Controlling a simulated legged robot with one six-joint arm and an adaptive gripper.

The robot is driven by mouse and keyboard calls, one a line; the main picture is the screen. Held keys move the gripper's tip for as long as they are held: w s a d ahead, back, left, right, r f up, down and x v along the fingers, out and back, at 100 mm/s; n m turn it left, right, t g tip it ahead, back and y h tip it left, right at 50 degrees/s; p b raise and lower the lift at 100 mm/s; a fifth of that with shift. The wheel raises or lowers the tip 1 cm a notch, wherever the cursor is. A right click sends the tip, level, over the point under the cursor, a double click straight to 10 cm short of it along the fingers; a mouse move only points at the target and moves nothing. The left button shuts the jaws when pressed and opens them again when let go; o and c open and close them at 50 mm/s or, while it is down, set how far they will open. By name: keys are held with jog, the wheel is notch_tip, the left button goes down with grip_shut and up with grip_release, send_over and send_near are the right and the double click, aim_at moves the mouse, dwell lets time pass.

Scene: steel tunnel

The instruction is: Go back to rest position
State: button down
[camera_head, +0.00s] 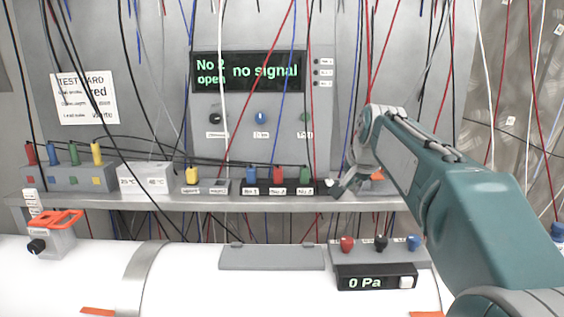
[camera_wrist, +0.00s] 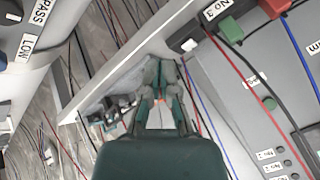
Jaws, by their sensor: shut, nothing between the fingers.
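My gripper (camera_head: 335,187) is shut and empty at the right end of the shelf, just right of the green plug, partly hidden behind my teal arm. In the wrist view its fingers (camera_wrist: 163,72) are together, with the shelf edge behind them. I cannot tell whether it touches the shelf. The shelf (camera_head: 140,204) carries a row with a blue plug (camera_head: 251,174), a red plug (camera_head: 278,175) and a green plug (camera_head: 305,175). The panel display (camera_head: 248,72) reads "No 2 open" and "no signal".
Many loose cables hang in front of the panel. A yellow plug (camera_head: 192,175) and a box with coloured plugs (camera_head: 68,178) stand further left. Below, a gauge (camera_head: 375,282) reads 0 Pa on a white pipe (camera_head: 195,280). An orange-handled box (camera_head: 52,240) sits lower left.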

jog(key=s+f+n, duration=0.2)
jog(key=s+f, duration=0.3)
jog(key=s, duration=0.6)
jog(key=s+f+n+g, duration=0.1)
jog(key=s+f+n, duration=0.2)
jog(key=s, duration=0.8)
jog(key=s+f+n, duration=0.2)
jog(key=s+f, duration=0.6)
jog(key=s, duration=0.4)
jog(key=shift+g+h, duration=0.4)
